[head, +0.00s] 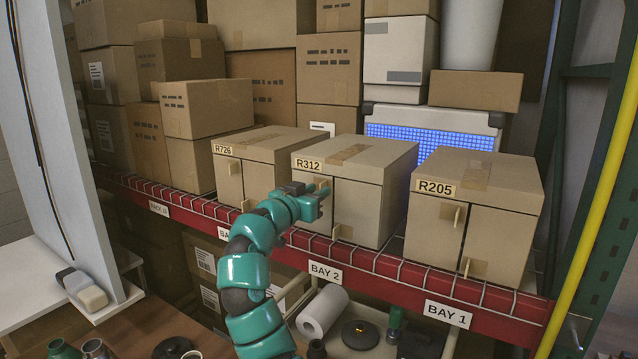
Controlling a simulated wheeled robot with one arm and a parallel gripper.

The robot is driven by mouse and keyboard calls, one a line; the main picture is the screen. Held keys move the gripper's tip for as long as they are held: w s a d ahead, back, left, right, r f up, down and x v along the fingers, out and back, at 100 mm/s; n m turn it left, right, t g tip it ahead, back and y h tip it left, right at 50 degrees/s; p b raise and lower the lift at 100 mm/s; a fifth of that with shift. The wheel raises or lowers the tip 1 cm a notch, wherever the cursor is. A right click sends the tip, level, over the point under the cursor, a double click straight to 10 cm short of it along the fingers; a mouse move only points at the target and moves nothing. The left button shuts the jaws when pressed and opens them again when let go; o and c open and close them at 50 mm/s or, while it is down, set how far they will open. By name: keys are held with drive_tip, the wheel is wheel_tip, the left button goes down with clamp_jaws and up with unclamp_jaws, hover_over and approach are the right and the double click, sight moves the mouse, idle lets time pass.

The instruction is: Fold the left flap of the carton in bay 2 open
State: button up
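The carton marked R312 (371,205) stands upright on the red-edged shelf above the BAY 2 label (325,272). Its front has two flaps, split by a vertical seam. Its left flap (319,222) looks shut and is partly covered by my gripper and arm. The right flap (358,212) also looks shut, with a small pale tab (336,232) low by the seam. My gripper (323,188) is at the upper part of the left flap, just under the R312 label. The fingertips are too small and too overlapped to show whether they hold a tab.
Carton R205 (505,240) stands to the right above BAY 1, and carton R726 (228,180) to the left. More boxes are stacked behind. A yellow pole (597,190) stands at the right. Below the shelf are a white roll (322,311) and dark round parts (360,334).

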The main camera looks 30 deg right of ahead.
drive_tip(key=shift+x, duration=0.95)
clamp_jaws()
idle(0.8)
